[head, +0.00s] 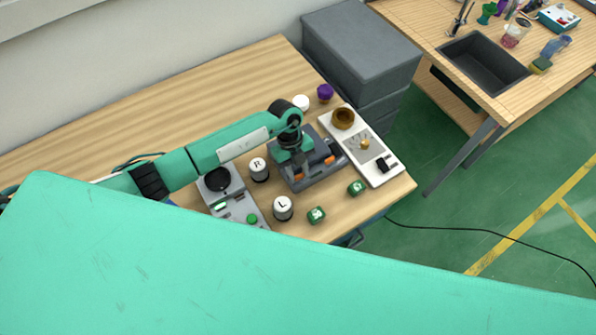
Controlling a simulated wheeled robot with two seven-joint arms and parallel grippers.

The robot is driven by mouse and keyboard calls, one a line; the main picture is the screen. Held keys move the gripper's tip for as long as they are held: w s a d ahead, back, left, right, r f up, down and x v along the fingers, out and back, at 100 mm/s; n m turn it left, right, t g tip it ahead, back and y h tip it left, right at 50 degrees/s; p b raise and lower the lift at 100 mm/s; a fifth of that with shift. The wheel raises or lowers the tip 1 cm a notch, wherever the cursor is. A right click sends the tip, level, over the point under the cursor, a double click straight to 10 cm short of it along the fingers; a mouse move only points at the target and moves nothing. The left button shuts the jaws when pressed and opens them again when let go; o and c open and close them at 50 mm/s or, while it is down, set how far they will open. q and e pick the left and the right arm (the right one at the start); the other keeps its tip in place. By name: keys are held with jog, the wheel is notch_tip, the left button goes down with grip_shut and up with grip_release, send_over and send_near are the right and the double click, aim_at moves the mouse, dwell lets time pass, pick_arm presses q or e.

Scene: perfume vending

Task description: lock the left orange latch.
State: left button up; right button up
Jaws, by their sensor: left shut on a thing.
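A dark grey case (311,181) sits on the wooden table, with two orange latches on its near side. The left orange latch (298,177) shows just below my left gripper, and the right orange latch (329,159) is farther right. My left gripper (296,163) comes down over the case from above and is shut at the left latch. Its fingertips and the exact contact are hidden under the wrist, and I cannot tell the latch's angle. My right gripper is not in view.
A white tray (379,177) lies right of the case. White cylinders marked R (259,169) and L (283,208), a grey device (239,208) and green cubes (317,215) surround its left and front. A large green surface covers the bottom of the view.

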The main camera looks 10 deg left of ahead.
pick_arm(q)
jog(key=m+y+b, duration=0.1)
jog(key=m+b, duration=0.2)
jog(key=shift+w+f+m+g+b, duration=0.1)
jog(key=shift+w+m+g+b, duration=0.05)
jog(key=shift+m+g+b, duration=0.2)
jog(key=shift+d+m+y+b, duration=0.1)
jog(key=shift+m+y+b, duration=0.3)
jog(key=shift+m, duration=0.35)
jog(key=o, duration=1)
jog(key=shift+b+v, duration=2.6)
jog(key=shift+v, duration=4.4)
